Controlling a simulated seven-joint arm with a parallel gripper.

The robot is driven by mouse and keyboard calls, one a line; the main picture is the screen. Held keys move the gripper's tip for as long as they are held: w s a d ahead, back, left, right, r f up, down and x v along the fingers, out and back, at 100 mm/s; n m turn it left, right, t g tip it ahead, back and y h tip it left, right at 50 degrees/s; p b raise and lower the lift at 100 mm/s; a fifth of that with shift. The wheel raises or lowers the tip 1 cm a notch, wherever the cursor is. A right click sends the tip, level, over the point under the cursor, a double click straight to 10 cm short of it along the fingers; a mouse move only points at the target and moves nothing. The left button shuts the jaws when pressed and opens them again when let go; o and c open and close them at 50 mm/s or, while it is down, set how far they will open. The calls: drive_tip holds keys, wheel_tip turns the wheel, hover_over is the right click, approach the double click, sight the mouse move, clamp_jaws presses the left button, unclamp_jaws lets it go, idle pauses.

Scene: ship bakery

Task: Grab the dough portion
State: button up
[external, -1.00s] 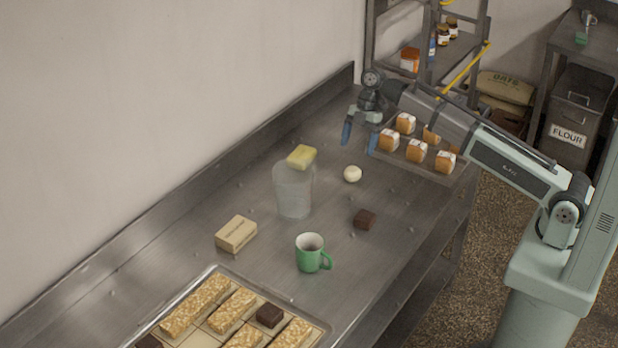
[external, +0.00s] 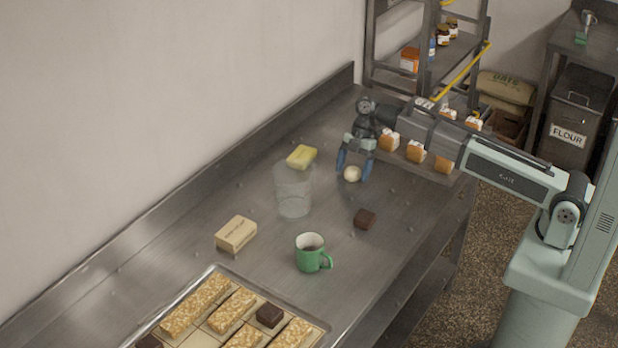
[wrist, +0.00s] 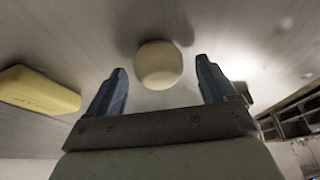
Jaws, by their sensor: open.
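The dough portion (external: 352,174) is a small pale round ball on the steel counter. My gripper (external: 355,172) is open, its blue fingers pointing down on either side of the dough in the external view. In the wrist view the dough portion (wrist: 159,65) lies between and slightly beyond the tips of my gripper (wrist: 163,75), with a gap to each finger. I cannot tell the exact height of the fingertips above the counter.
A yellow block (external: 301,157) and a clear container (external: 293,190) stand left of the dough.

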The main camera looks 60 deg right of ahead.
drive_tip(key=shift+f, duration=0.15)
drive_tip(key=c, duration=1.2)
drive_tip(key=shift+o, duration=0.2)
